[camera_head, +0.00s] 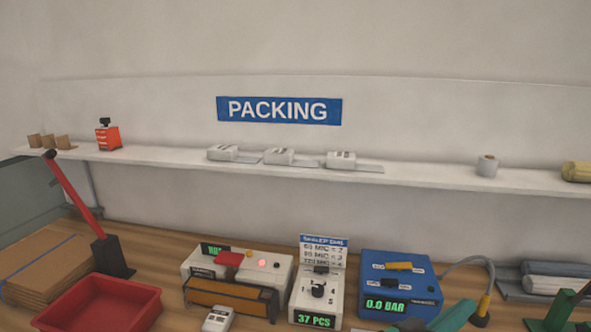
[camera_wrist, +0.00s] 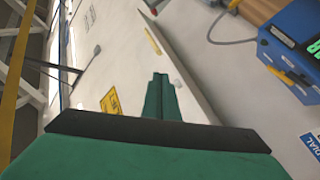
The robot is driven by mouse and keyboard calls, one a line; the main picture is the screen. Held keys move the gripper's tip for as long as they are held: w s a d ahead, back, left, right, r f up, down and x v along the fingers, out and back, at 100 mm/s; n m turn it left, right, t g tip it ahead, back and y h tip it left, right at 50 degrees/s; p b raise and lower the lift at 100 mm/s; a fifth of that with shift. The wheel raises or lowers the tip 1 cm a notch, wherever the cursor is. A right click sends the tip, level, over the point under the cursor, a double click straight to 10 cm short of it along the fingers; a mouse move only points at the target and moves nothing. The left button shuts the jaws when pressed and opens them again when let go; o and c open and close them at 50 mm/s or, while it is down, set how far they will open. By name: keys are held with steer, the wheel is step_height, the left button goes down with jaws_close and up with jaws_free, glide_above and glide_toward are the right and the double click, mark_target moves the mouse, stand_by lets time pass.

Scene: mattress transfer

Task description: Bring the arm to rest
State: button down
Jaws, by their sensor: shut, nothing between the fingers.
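My gripper (camera_wrist: 160,95) shows in the wrist view as two green fingers pressed together, with nothing between them. Its dark and green body fills the bottom of that view. The fingertips appear clear of the bench items, and nothing touches them. In the head view, green parts show at the lower right edge; I cannot tell whether they belong to my arm.
A blue device (camera_head: 398,285) reading 0.0 BAR, a counter (camera_head: 317,290) reading 37 PCS, a sealer (camera_head: 235,270), a red tray (camera_head: 100,303) and cardboard (camera_head: 45,265) crowd the bench. A shelf (camera_head: 420,178) runs above. The blue device also shows in the wrist view (camera_wrist: 292,30).

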steer(key=s+a+f+n+t+y, duration=0.2)
steer(key=a+f+n+t+y, duration=0.35)
steer(key=a+f, duration=0.45)
steer(key=s+a+f+n+t+y, duration=0.3)
steer(key=a+f+n+t+y, duration=0.2)
steer(key=a+f+n+y, duration=0.35)
steer(key=s+a+f+m+g+y, duration=0.1)
steer(key=s+a+f+m, duration=0.3)
steer(key=s, duration=0.8)
steer(key=s+a+f+m+g+y, duration=0.2)
steer(key=s+a+f+m, duration=0.2)
steer(key=s+a+f, duration=0.3)
steer(key=s+a, duration=0.5)
steer(key=shift+s+a+f+y, duration=0.2)
steer(key=shift+s+f+y, duration=0.1)
steer(key=shift+s+f, duration=0.1)
